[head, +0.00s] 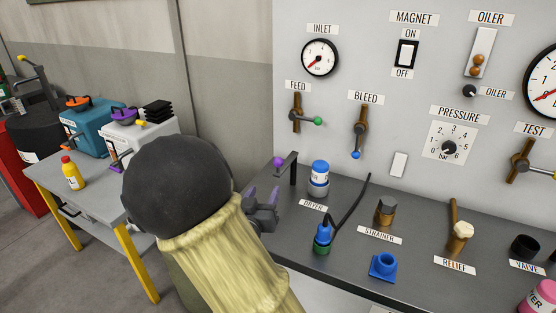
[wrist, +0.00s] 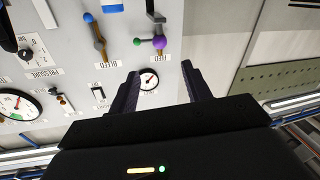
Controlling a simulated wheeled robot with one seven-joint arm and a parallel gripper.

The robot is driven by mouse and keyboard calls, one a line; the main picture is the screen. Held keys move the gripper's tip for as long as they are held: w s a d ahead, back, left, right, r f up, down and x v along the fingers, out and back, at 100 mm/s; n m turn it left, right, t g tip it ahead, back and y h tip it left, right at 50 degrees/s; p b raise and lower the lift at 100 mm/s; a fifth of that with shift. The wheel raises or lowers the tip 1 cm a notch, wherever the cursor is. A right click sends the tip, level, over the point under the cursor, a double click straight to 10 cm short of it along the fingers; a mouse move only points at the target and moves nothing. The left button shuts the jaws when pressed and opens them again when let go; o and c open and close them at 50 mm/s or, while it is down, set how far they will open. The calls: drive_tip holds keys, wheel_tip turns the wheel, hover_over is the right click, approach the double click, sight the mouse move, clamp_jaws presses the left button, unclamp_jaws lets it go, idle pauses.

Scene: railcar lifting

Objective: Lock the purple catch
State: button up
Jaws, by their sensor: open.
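My gripper (head: 262,205) is open and empty beside the left end of the grey bench, partly hidden by my arm. In the wrist view its two dark fingers (wrist: 160,80) stand apart, and the picture is upside down. A purple ball (head: 277,160) tops a dark bent bracket at the bench's left end, just above and beyond the gripper. The purple ball also shows in the wrist view (wrist: 158,42), beyond the finger gap. On the left table a white box (head: 150,130) has a purple handle (head: 123,115) and a purple lever at its front, partly hidden by my arm. I cannot tell which is the catch.
The bench holds the blue-capped dryer (head: 319,176), the strainer (head: 385,210), the relief (head: 459,232) and a black hose. The panel behind carries the feed lever (head: 298,112), bleed lever (head: 360,130) and gauges. A yellow bottle (head: 72,173) and teal box (head: 88,125) stand on the left table.

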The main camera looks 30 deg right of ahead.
sight(277, 165)
drive_tip(key=p+x, duration=0.1)
drive_tip(key=x, duration=1.4)
clamp_jaws()
